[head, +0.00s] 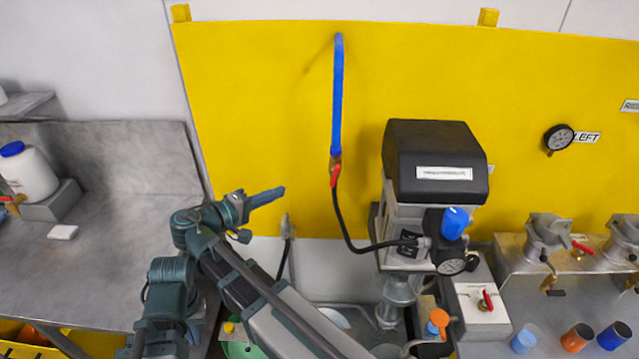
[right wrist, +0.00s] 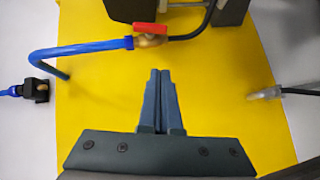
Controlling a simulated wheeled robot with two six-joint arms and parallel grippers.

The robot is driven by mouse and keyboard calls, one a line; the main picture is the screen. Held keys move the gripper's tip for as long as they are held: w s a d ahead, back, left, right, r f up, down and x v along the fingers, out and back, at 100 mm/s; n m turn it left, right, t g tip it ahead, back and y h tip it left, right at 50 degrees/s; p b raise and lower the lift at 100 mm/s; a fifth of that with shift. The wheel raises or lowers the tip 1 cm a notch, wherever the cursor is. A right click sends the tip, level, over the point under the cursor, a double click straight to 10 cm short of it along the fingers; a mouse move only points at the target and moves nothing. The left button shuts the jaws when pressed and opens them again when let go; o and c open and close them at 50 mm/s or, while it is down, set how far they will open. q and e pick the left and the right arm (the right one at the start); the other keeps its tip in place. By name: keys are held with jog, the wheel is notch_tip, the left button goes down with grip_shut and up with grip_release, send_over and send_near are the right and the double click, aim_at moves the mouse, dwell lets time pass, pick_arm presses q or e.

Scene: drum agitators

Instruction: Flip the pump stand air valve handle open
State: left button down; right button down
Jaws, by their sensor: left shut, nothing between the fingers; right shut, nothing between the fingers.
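A red valve handle (head: 334,175) sits on a brass valve at the lower end of a blue pipe (head: 337,95), in front of the yellow panel. In the right wrist view the handle (right wrist: 150,28) appears to lie along the pipe's line, above the brass body (right wrist: 152,41). My right gripper (head: 284,190) is left of and slightly below the valve, apart from it, pointing right. In the right wrist view its fingers (right wrist: 160,72) are shut together and empty, below the handle in that picture. My left gripper is not seen.
A black hose (head: 350,235) runs from the valve to the pump stand (head: 434,165) at the right. A grey connector (head: 285,226) with a dark hose is below my gripper. A white box (head: 477,312) with another red handle stands lower right. The panel above is clear.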

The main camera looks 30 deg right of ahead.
jog(key=b, duration=0.2)
send_near(335, 176)
jog(key=w+d+f, duration=0.2)
jog(key=w+f, duration=0.1)
jog(key=w, duration=0.3)
jog(key=shift+s+d+f, duration=0.1)
jog(key=shift+s+d, duration=0.5)
jog(key=shift+d, duration=0.35)
jog(key=shift+s+d+f, duration=0.1)
jog(key=shift+s+d, duration=0.5)
jog(key=shift+d, duration=0.35)
jog(key=f+n+b, duration=0.1)
jog(key=b, duration=0.2)
jog(key=shift+s+d+h, duration=0.3)
jog(key=shift+d+h, duration=0.05)
jog(key=shift+h, duration=0.05)
